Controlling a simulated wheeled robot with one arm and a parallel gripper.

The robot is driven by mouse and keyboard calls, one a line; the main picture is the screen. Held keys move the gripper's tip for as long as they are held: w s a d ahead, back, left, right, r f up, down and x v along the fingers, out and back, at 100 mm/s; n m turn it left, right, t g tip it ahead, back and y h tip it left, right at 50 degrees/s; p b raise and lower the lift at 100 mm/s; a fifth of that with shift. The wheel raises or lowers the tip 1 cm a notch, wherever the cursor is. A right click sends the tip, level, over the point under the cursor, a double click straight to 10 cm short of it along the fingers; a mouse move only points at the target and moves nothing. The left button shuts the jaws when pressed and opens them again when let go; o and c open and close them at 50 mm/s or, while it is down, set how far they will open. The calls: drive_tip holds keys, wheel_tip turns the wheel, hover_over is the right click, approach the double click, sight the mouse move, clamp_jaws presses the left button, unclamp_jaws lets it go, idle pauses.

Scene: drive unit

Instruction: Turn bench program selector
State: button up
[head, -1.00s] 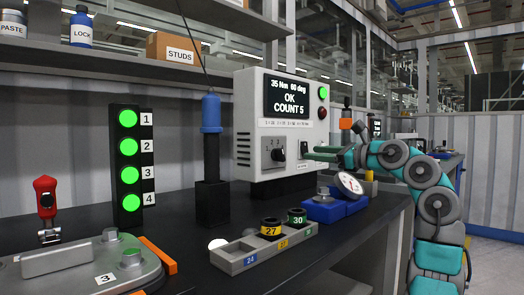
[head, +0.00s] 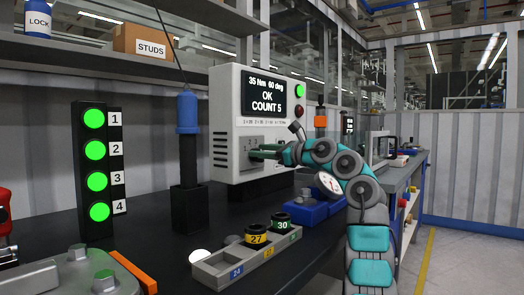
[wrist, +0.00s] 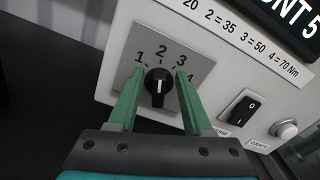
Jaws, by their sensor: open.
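The bench program selector is a black rotary knob (wrist: 158,82) on a grey plate (wrist: 184,54) marked 1 to 4, seen in the wrist view. Its white line is near vertical in the picture, roughly in line with the 2. My gripper (wrist: 160,74) is open, with one green finger on each side of the knob. I cannot tell if the fingers touch it. In the head view my gripper (head: 262,150) reaches the selector on the white controller box (head: 226,100), and its fingers hide most of the knob. The screen (head: 268,94) reads 35 Nm 60 deg, OK, COUNT 5.
A black rocker switch (wrist: 241,106) and a round button (wrist: 284,129) are right of the selector. A blue-topped tool (head: 187,112) stands left of the box. A grey socket tray (head: 215,272) and a blue fixture (head: 306,211) lie on the bench below.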

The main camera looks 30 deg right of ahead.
drive_tip(key=shift+c, duration=0.3)
clamp_jaws()
idle(0.3)
